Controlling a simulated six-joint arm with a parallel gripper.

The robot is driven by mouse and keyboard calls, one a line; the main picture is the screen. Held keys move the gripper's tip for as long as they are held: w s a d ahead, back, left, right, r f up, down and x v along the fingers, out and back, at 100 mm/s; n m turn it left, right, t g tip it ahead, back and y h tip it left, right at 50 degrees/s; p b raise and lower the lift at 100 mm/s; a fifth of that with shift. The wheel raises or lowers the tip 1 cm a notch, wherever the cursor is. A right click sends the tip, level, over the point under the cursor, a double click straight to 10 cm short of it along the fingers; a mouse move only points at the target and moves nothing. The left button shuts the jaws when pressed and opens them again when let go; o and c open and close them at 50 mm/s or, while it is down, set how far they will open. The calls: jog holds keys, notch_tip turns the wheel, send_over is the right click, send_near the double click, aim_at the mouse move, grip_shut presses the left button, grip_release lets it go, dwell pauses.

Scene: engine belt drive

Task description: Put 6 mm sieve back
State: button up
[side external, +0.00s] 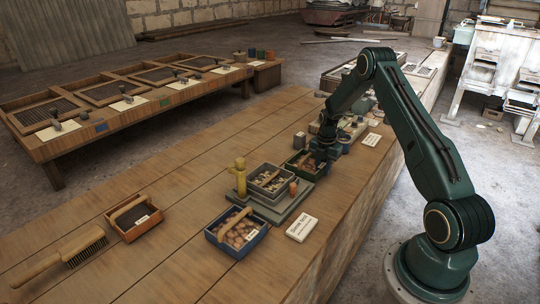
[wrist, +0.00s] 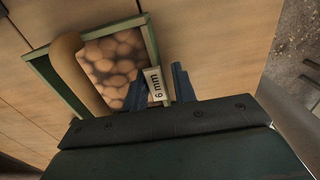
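The 6 mm sieve is a green-framed box (wrist: 150,45) with a rounded wooden handle (wrist: 78,70), brown pebble-like contents and a pale "6 mm" label (wrist: 155,85). In the side view the green-framed box (side external: 296,167) sits on the bench, partly hidden by my gripper (side external: 321,158). In the wrist view my gripper (wrist: 159,90) has its two dark fingers apart, one on each side of the label. I cannot tell whether the fingers touch the sieve.
A grey stacked sieve unit (side external: 271,181) and a yellow post (side external: 240,178) stand close to the green box. A blue box of brown pieces (side external: 221,237), a white card (side external: 301,228), an orange-brown tray (side external: 149,226) and a brush (side external: 85,247) lie nearer. The bench's left side is mostly clear.

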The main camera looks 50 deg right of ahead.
jog(key=shift+r, duration=0.1)
notch_tip(320, 180, up, 12)
dwell(0.7)
dwell(0.3)
jog(key=shift+a+r, duration=0.1)
jog(key=shift+r, duration=0.05)
